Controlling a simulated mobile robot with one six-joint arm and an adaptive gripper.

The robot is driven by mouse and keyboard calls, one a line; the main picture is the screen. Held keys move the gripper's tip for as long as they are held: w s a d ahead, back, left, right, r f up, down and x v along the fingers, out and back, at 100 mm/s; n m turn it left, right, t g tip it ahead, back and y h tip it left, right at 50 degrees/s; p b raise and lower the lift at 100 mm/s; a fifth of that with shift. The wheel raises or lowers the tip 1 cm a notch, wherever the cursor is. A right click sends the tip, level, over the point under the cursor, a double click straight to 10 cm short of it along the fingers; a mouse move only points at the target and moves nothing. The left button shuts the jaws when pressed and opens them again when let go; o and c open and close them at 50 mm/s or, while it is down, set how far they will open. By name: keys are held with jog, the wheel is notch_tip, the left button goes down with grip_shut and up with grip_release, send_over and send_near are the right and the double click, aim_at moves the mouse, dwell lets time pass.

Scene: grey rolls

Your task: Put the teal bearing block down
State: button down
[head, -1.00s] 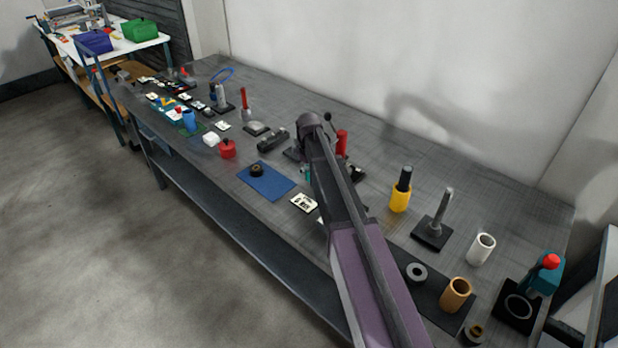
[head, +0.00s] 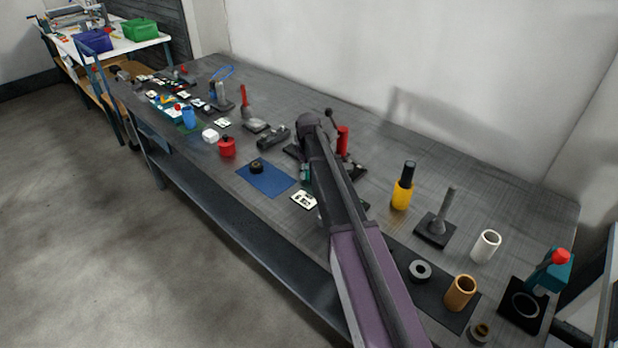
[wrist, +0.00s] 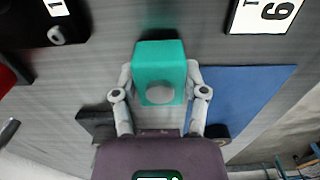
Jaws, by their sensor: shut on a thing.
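The teal bearing block (wrist: 160,60) is between the two fingers of my gripper (wrist: 160,82) in the wrist view. The fingers are shut on its sides, and a round grey face shows on the block. In the head view, a small part of the teal block (head: 305,173) shows beside my arm, and the arm hides the rest. Whether the block touches the bench (head: 370,148) cannot be told.
A blue mat (head: 262,184) with a dark ring (head: 257,166) lies left of the block. A numbered white card (head: 304,200) is nearby at the front edge. A red cylinder (head: 342,139) and yellow bottle (head: 402,192) stand to the right.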

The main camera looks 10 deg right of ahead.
jog(key=shift+f, duration=0.4)
jog(key=shift+f+b, duration=0.1)
jog(key=shift+b, duration=0.2)
jog(key=shift+c, duration=0.6)
grip_release()
notch_tip(320, 180, up, 12)
jog(key=p, duration=1.2)
dwell(0.3)
jog(key=s+m, duration=0.7)
jog(key=s, duration=2.2)
jog(key=shift+s+d, duration=0.15)
jog(key=shift+d, duration=0.05)
